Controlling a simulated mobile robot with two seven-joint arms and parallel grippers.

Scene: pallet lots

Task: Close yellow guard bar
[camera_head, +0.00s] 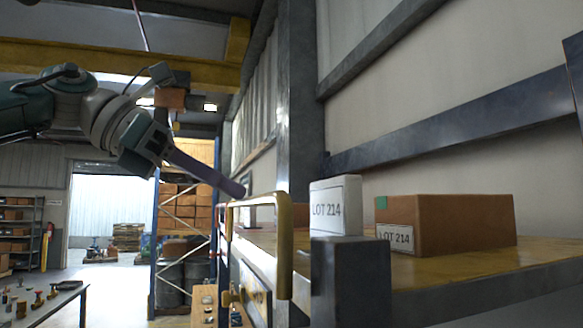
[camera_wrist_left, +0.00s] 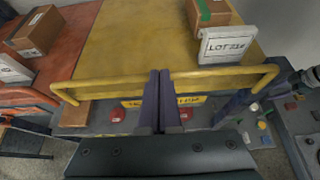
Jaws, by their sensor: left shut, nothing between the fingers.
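The yellow guard bar (camera_head: 286,252) is a bent tube at the edge of the yellow deck (camera_head: 455,262), its top rail running away from me in the head view. In the left wrist view the guard bar (camera_wrist_left: 110,82) spans the deck's near edge, bent at both ends. My left gripper (camera_head: 238,190) is shut and empty, its dark fingers slanting down to just above the rail's far part. In the left wrist view the left gripper (camera_wrist_left: 160,73) overlaps the bar's middle; I cannot tell whether it touches. My right gripper is not in view.
A white LOT 214 box (camera_head: 336,206) stands by a dark post (camera_head: 350,282) near the bar. A brown LOT 214 carton (camera_head: 470,222) sits on the deck. An orange deck (camera_wrist_left: 75,45) with another carton (camera_wrist_left: 36,26) lies left in the wrist view.

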